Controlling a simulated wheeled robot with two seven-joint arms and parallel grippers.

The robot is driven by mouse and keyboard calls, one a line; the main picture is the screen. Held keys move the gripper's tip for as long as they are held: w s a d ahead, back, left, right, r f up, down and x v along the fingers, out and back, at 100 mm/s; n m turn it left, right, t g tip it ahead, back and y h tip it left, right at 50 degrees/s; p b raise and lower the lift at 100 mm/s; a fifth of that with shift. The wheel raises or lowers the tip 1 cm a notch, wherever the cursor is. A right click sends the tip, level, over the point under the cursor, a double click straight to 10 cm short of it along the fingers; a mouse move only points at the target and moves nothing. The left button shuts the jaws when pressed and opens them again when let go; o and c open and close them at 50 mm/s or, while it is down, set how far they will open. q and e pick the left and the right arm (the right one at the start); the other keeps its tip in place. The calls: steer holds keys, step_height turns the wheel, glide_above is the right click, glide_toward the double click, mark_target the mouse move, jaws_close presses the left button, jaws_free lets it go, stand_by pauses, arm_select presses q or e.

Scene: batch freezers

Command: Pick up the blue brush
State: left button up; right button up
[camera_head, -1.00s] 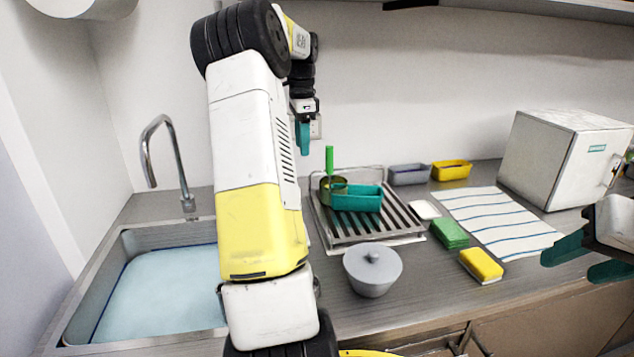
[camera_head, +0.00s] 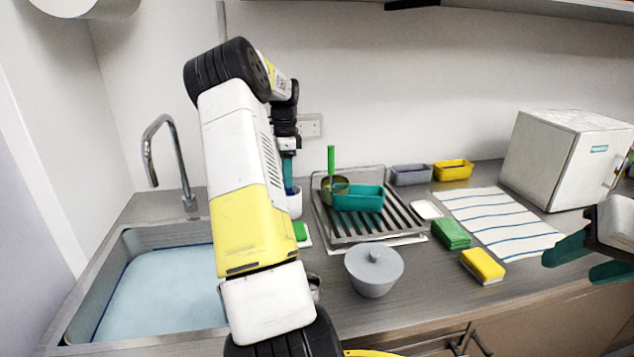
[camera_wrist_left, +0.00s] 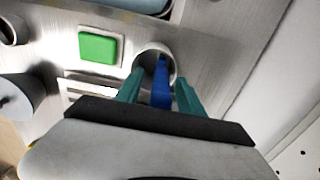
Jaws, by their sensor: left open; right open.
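The blue brush (camera_wrist_left: 161,88) stands in a white round cup (camera_wrist_left: 150,52) in the left wrist view. My left gripper (camera_wrist_left: 157,90) is open, with one teal finger on each side of the brush. I cannot tell whether the fingers touch it. In the head view my left gripper (camera_head: 288,170) points down over the white cup (camera_head: 294,203), partly hidden by my own arm; the brush shows only as a small blue bit there. My right gripper (camera_head: 590,258) is open and empty at the right edge, above the counter front.
A drying rack (camera_head: 375,220) holds a teal tray (camera_head: 358,198) and a pot with a green handle. A grey lidded bowl (camera_head: 373,270), sponges (camera_head: 482,266) and a striped cloth (camera_head: 500,222) lie to the right. The sink (camera_head: 160,285) is on the left. A green sponge (camera_wrist_left: 99,47) lies near the cup.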

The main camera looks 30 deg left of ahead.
arm_select(q)
jaws_close()
steer(key=shift+r, duration=0.15)
